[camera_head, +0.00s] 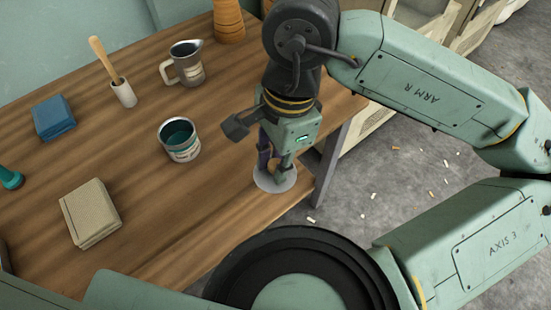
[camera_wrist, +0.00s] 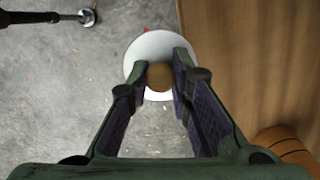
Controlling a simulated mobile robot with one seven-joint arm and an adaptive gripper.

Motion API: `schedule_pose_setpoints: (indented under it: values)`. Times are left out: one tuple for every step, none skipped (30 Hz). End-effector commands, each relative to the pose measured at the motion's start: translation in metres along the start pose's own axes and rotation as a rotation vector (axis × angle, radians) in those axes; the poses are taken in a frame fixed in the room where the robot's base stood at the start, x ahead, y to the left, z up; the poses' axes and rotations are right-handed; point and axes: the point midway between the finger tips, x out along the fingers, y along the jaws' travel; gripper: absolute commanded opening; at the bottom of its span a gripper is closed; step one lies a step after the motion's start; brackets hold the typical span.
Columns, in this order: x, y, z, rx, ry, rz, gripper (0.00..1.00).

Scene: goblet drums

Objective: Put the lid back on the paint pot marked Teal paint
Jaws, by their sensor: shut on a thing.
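The paint pot (camera_head: 180,142) stands open and upright on the wooden table, with teal paint inside; its label is too small to read. My gripper (camera_head: 273,165) is to the right of the pot and apart from it. It is shut on the brown knob of a pale round lid (camera_head: 264,182). In the wrist view, the lid (camera_wrist: 150,44) lies beyond my fingertips (camera_wrist: 160,75), with the knob between them. Floor shows around the lid there, beside the table edge. The pot is not visible in the wrist view.
An orange turned piece (camera_head: 228,22) is at the back. Table between pot and gripper is clear.

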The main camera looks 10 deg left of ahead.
Motion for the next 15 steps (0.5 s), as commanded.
schedule_pose_setpoints:
  values:
    - [0.0,0.0,0.0,0.0,0.0,0.0,0.0]
    - [0.0,0.0,0.0,0.0,0.0,0.0,0.0]
    - [0.0,0.0,0.0,0.0,0.0,0.0,0.0]
    - [0.0,0.0,0.0,0.0,0.0,0.0,0.0]
    - [-0.001,0.0,0.0,0.0,0.0,0.0,0.0]
    - [-0.002,0.0,0.0,0.0,0.0,0.0,0.0]
    - [-0.003,0.0,0.0,0.0,0.0,0.0,0.0]
    - [-0.005,0.0,0.001,0.0,0.0,-0.001,0.0]
    - [-0.009,0.0,0.001,0.0,0.0,-0.001,0.0]
    - [-0.012,-0.001,0.001,0.0,0.0,-0.001,0.0]
    - [-0.015,-0.001,0.002,0.0,0.0,-0.001,0.0]
    - [-0.02,0.0,0.003,0.0,0.0,-0.001,0.0]
    - [-0.024,0.0,0.003,-0.001,0.0,0.0,0.0]
    - [-0.028,0.0,0.004,-0.001,0.0,0.0,0.0]
    - [-0.033,0.0,0.004,0.0,0.0,0.0,0.0]
